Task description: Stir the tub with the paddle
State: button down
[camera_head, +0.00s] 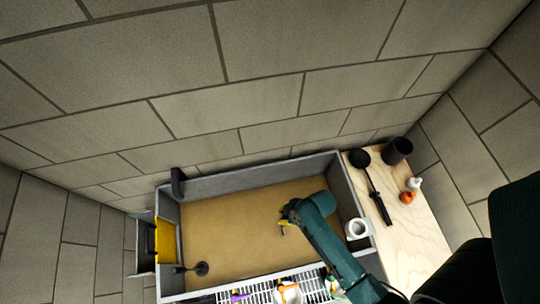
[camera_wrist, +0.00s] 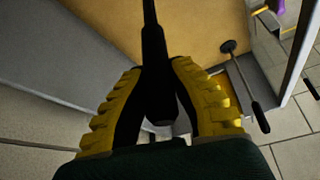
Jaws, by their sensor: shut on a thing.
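The tub (camera_head: 250,180) is a large grey rectangular basin filled with a flat tan layer. My gripper (camera_head: 284,227) is over the right half of the tub in the head view. In the wrist view my gripper (camera_wrist: 160,105) has yellow ribbed fingers shut on the black handle of a tool, which I take for the paddle (camera_wrist: 153,50). Its shaft runs up out of the picture over the tan surface, so its far end is hidden. The held tool cannot be made out in the head view.
A black round-headed tool (camera_head: 201,268) lies at the tub's left end, near a yellow panel (camera_head: 165,242). A white rack (camera_head: 262,293) with coloured items lines the front. A wooden top (camera_head: 410,235) at right bears a black ladle (camera_head: 374,190), dark cup (camera_head: 397,150) and small bottles (camera_head: 408,197).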

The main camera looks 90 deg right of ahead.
jog(key=s+d, duration=0.1)
jog(key=s, duration=0.7)
jog(key=w+a, duration=0.2)
jog(key=w, duration=1.1)
jog(key=w+a, duration=0.2)
jog(key=w, duration=1.1)
jog(key=s+d+p, duration=0.2)
jog(key=s, duration=1.1)
jog(key=s+d+p, duration=0.1)
jog(key=s+d, duration=0.1)
jog(key=s, duration=1.1)
jog(key=w+a, duration=0.2)
jog(key=w, duration=1.1)
notch_tip(320, 180, up, 34)
jog(key=shift+s, duration=0.15)
jog(key=shift+d+f, duration=0.1)
